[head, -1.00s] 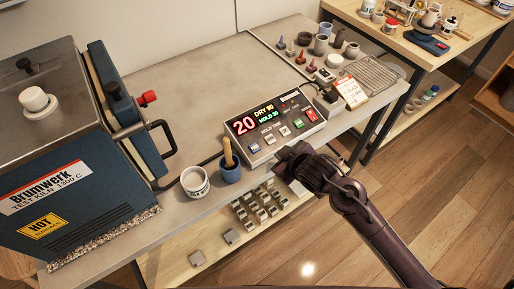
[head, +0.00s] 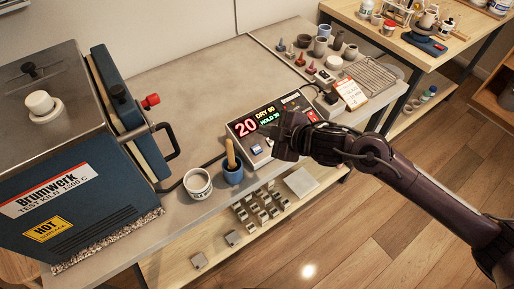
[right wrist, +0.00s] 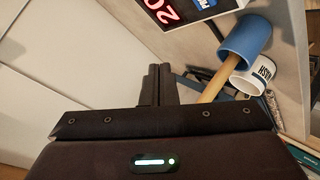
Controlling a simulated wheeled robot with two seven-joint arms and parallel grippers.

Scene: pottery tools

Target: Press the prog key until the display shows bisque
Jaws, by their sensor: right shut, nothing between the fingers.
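The kiln controller (head: 240,117) sits on the grey bench, its lit display (head: 246,128) showing a red 20, a yellow DRY line and a green HOLD line. One key (head: 256,150) shows at the front left of its panel. My right gripper (head: 281,143) is shut and empty, over the front of the controller, and hides most of the keys, so I cannot tell whether it touches one. In the right wrist view the shut fingers (right wrist: 156,86) show below a corner of the controller (right wrist: 188,8). My left gripper is out of view.
A blue cup (head: 233,174) with a wooden handle and a white pot (head: 197,184) stand left of the controller near the bench edge. The blue kiln (head: 75,190) is at left.

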